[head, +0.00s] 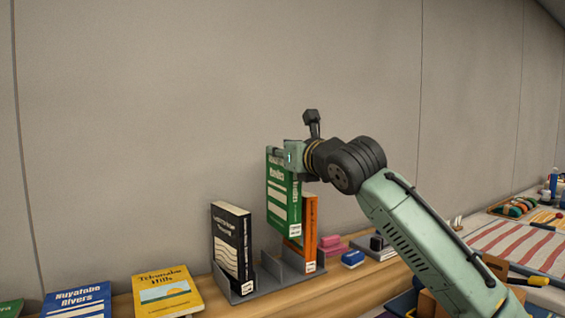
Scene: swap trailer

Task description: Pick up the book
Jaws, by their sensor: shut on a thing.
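A green book (281,205) with white lettering hangs upright from my gripper (284,156), which is shut on its upper part. The book is held above the grey book stand (243,292), in front of an orange book (309,232). The orange book stands upright in the right part of the stand and is partly hidden by the green one. A black book (231,245) stands in the left part of the stand. The fingertips are mostly hidden by the gripper body and the book.
A yellow book (167,292) and a blue book (78,301) lie on the wooden shelf to the left. A grey wall (140,120) rises behind. A striped cloth (520,245) lies far right.

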